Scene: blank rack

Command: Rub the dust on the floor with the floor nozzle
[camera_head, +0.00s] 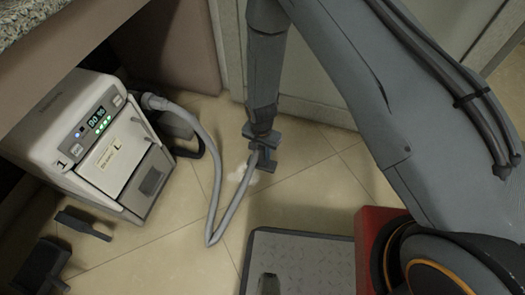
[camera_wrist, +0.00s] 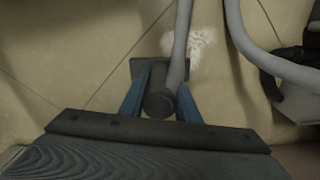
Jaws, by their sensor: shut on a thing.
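My gripper (camera_head: 262,150) points down over the floor and is shut on the dark grey floor nozzle (camera_head: 267,166). In the wrist view, the two blue fingers of my gripper (camera_wrist: 160,95) stand either side of the nozzle's round dark end (camera_wrist: 158,104). A grey hose runs up from it in that view. The pale dust patch (camera_head: 241,173) lies on the tiled floor just left of the nozzle; it also shows in the wrist view (camera_wrist: 196,45), right of the hose and partly behind it. I cannot tell whether the nozzle touches the floor.
A grey-white vacuum unit (camera_head: 100,150) with a lit display stands at left, under a counter. Its hose (camera_head: 214,180) loops over the floor to my gripper. Two dark loose pieces (camera_head: 83,225) (camera_head: 42,266) lie in front of the unit. Cabinet walls stand behind.

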